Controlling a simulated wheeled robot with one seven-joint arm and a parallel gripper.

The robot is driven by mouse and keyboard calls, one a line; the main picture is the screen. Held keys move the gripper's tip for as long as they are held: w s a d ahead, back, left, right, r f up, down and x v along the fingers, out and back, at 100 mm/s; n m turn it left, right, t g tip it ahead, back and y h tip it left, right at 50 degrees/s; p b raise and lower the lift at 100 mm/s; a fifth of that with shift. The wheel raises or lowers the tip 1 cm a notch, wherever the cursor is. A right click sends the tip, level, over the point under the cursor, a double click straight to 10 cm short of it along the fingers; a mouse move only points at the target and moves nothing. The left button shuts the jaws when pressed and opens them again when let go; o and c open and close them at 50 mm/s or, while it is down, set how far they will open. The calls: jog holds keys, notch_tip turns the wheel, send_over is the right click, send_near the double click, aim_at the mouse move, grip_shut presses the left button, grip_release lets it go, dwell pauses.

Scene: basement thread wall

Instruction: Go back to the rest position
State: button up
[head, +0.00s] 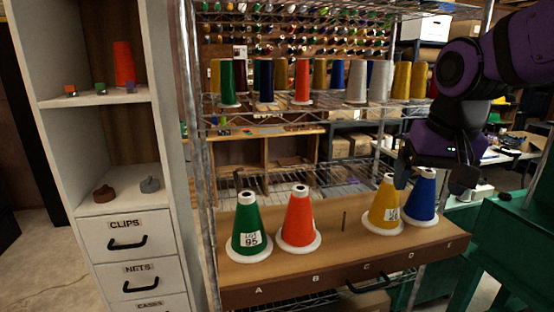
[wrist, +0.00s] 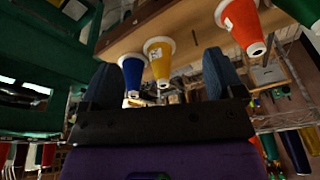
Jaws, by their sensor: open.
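My gripper (head: 432,180) is open and empty at the right of the head view. It hangs above and in front of the yellow cone (head: 384,208) and the blue cone (head: 424,200), its fingers overlapping their tops in the picture. The gripper's spread fingers also show in the wrist view (wrist: 162,78), with the yellow cone (wrist: 159,60) and blue cone (wrist: 132,72) beyond them. A green cone (head: 247,222) with a "LOT 95" label and an orange cone (head: 298,220) stand upright at the left of the wooden board (head: 290,272).
The board's front is lettered A to E; a bare peg (head: 344,220) stands near C. A wire rack (head: 200,180) holds more cones on an upper shelf (head: 330,103). A white drawer cabinet (head: 110,220) stands left. A green structure (head: 505,240) is at right, below my arm.

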jog(key=s+d+n+t, duration=0.2)
jog(key=s, duration=0.8)
jog(key=shift+d+r+n+t, duration=0.2)
jog(key=shift+d+n+t, duration=0.1)
jog(key=shift+d, duration=0.1)
jog(key=shift+c, duration=0.6)
dwell(0.3)
